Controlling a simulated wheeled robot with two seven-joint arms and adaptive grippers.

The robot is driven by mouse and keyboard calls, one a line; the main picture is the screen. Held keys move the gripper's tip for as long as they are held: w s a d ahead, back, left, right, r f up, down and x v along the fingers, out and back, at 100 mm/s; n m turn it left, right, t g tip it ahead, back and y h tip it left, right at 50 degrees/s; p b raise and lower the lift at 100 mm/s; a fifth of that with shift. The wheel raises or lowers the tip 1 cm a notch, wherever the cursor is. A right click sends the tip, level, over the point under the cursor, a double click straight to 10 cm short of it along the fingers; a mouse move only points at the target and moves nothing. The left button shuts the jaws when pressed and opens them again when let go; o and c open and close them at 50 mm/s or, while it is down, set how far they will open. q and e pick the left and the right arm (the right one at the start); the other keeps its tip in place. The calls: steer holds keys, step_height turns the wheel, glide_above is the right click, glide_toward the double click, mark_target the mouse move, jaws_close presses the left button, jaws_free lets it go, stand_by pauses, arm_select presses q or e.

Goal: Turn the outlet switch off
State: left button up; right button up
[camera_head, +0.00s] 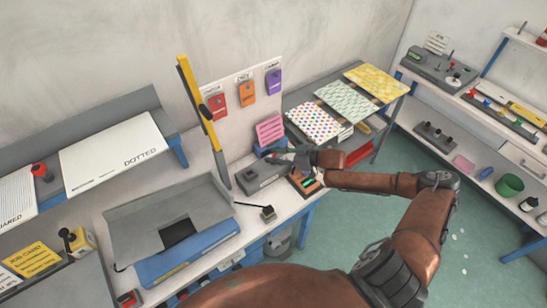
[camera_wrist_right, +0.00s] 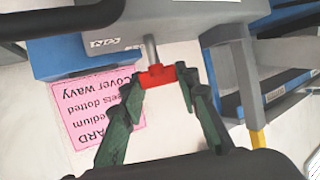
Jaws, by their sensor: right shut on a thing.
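In the right wrist view a small red T-shaped piece (camera_wrist_right: 157,76) sits at the end of a short metal stem that comes out of a light grey housing (camera_wrist_right: 185,15). I take this red piece for the switch; no label on it can be read. My right gripper (camera_wrist_right: 160,82) has its green fingers on either side of the red piece and is shut on it. My left gripper is not in view.
A pink card (camera_head: 270,128) stands in a blue holder close behind my right gripper. A yellow-black upright bar (camera_head: 199,105) rises left of the machine. A grey tray (camera_head: 135,215) lies further left. Patterned sheets (camera_head: 313,121) lie on a rack to the right.

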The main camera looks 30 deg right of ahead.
steer(key=n+g+y+b, duration=0.1)
steer(key=n+g+b, duration=0.1)
steer(key=n+g+y+b, duration=0.1)
steer(key=n+y+b, duration=0.1)
steer(key=shift+w+f+n+g+y, duration=0.2)
steer(key=shift+n+g+y, duration=0.1)
steer(key=shift+g, duration=0.1)
steer(key=n+g+y+b, duration=0.1)
steer(key=n+g+b, duration=0.2)
steer(key=b, duration=0.2)
steer(key=n+g+y+b, duration=0.1)
steer(key=n+g+b, duration=0.2)
steer(key=b, duration=0.3)
steer(key=shift+s+f+g, duration=0.1)
steer(key=shift+f+g, duration=0.05)
steer(key=shift+g, duration=0.45)
steer(key=shift+r+n+g+b, duration=0.2)
steer(key=shift+n+g+b, duration=0.45)
steer(key=shift+b, duration=0.5)
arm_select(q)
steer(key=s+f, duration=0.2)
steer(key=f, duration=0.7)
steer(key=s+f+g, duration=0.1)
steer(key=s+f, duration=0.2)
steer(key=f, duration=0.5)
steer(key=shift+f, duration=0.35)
arm_select(e)
steer(key=shift+r, duration=0.1)
steer(key=shift+s+a, duration=0.1)
